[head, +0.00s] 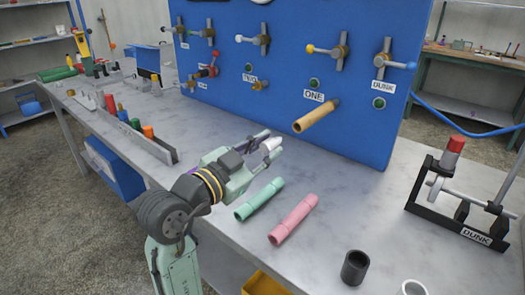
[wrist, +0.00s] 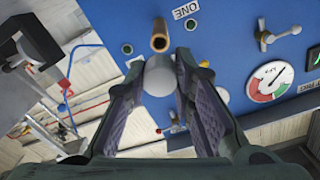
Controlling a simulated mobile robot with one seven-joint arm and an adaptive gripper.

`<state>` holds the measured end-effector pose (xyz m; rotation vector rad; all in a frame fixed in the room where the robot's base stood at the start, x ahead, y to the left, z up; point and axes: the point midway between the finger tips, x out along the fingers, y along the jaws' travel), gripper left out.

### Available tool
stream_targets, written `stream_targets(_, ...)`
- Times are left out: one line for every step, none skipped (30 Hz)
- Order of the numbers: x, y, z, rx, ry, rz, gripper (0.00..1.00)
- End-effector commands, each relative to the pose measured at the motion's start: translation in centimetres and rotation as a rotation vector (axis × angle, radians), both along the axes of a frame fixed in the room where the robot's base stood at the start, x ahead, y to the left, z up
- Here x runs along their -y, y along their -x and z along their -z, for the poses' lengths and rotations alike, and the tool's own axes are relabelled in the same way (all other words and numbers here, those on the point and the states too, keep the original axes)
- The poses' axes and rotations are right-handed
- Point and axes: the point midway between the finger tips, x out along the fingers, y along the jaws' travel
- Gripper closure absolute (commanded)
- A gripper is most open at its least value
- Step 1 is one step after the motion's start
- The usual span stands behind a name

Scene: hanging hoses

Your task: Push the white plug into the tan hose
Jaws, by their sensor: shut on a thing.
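The tan hose (head: 318,115) sticks out of the blue panel below the label ONE, its open end toward the front of the bench. In the wrist view the open end of the hose (wrist: 159,42) shows just above the plug. My gripper (head: 267,147) is shut on the white plug (head: 274,142), left of and lower than the hose end in the head view. In the wrist view the plug (wrist: 159,76) sits between the two fingertips (wrist: 160,82), its round end facing the panel. Plug and hose look apart. The plug's rear part is hidden.
A green hose piece (head: 259,199) and a pink one (head: 294,219) lie on the bench below my gripper. A dark cup (head: 355,267) stands at the front edge. A black DUNK stand (head: 462,205) is at right. Valves with coloured handles line the panel (head: 285,60).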

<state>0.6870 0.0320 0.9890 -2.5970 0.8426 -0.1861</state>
Motion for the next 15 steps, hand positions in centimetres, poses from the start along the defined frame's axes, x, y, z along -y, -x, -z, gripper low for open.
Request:
stream_targets(0.3, -0.4, 0.0, 0.000, 0.000, 0.002, 0.99)
stream_targets(0.5, -0.6, 0.0, 0.001, -0.001, 0.002, 0.99)
stream_targets(0.8, -0.9, 0.0, 0.000, 0.000, 0.002, 0.99)
stream_targets(1.0, -1.2, 0.0, 0.000, 0.000, 0.003, 0.99)
stream_targets(1.1, -1.4, 0.0, -0.001, 0.000, 0.002, 0.99)
stream_targets(1.3, -1.8, 0.0, -0.001, 0.000, 0.002, 0.99)
stream_targets(1.5, -2.0, 0.0, 0.000, 0.000, 0.003, 0.99)
stream_targets(1.7, -2.2, 0.0, 0.000, 0.000, 0.003, 0.99)
stream_targets(1.9, -2.5, 0.0, 0.000, 0.000, 0.002, 0.99)
stream_targets(2.1, -2.8, 0.0, 0.000, 0.000, 0.001, 0.99)
stream_targets(2.2, -3.0, 0.0, -0.001, 0.000, 0.002, 0.99)
stream_targets(2.4, -3.2, 0.0, 0.000, 0.000, 0.002, 0.99)
stream_targets(2.5, -3.4, 0.0, -0.001, 0.000, 0.002, 0.99)
stream_targets(2.6, -3.6, -0.1, 0.000, 0.000, 0.001, 0.99)
stream_targets(2.7, -3.7, -0.1, 0.001, -0.001, 0.000, 0.99)
